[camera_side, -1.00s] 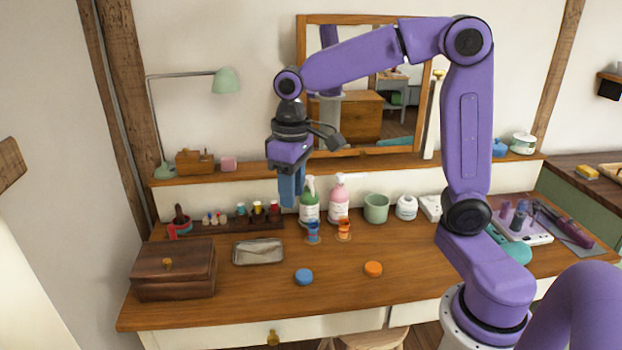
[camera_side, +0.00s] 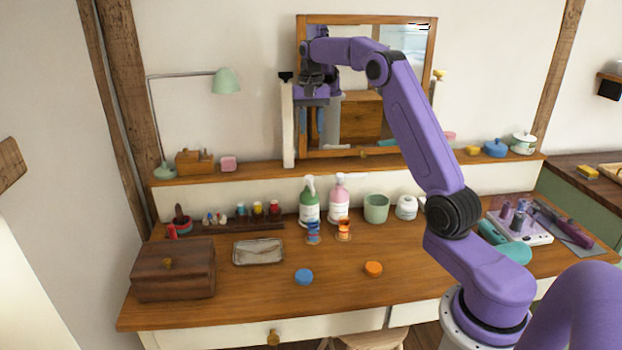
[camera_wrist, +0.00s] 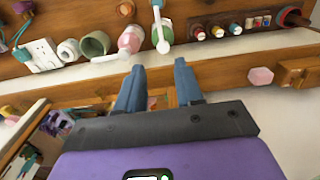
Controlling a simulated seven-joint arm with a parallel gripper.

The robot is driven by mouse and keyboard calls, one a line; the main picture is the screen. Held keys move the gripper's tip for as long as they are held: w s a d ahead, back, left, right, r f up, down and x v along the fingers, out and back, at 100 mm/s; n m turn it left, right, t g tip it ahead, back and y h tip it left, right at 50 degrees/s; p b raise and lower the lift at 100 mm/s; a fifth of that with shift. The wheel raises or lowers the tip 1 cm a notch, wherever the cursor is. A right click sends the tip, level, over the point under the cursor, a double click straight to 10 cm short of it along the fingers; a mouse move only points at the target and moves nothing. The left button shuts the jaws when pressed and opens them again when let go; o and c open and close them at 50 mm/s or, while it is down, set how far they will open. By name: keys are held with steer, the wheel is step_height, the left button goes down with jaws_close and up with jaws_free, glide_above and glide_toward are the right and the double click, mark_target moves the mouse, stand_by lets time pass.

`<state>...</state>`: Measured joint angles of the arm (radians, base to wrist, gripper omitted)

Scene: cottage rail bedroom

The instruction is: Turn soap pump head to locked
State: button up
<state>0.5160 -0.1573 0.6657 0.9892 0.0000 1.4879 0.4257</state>
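Two pump bottles stand at the back of the desk: a green one (camera_side: 309,209) and a pink one (camera_side: 339,204), both with white pump heads. In the wrist view the pink bottle (camera_wrist: 131,39) and the green bottle's white head (camera_wrist: 163,46) show beyond my fingertips. My gripper (camera_side: 313,138) is high in front of the mirror, above the shelf and apart from both bottles. In the wrist view my gripper's (camera_wrist: 158,68) blue fingers are spread with nothing between them. I cannot tell either pump head's lock position.
A framed mirror (camera_side: 362,133) stands on the back shelf (camera_side: 250,173). Beside the bottles are a green cup (camera_side: 376,208) and a white jar (camera_side: 406,207). Blue (camera_side: 313,232) and orange (camera_side: 344,230) small items stand just in front. A wooden box (camera_side: 174,270) is at left. The desk's front middle is mostly clear.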

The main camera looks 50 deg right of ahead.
mark_target(311, 183)
step_height(311, 183, down, 17)
steer(key=shift+f, duration=0.15)
stand_by(0.5)
steer(key=shift+c, duration=0.3)
jaws_close()
stand_by(1.1)
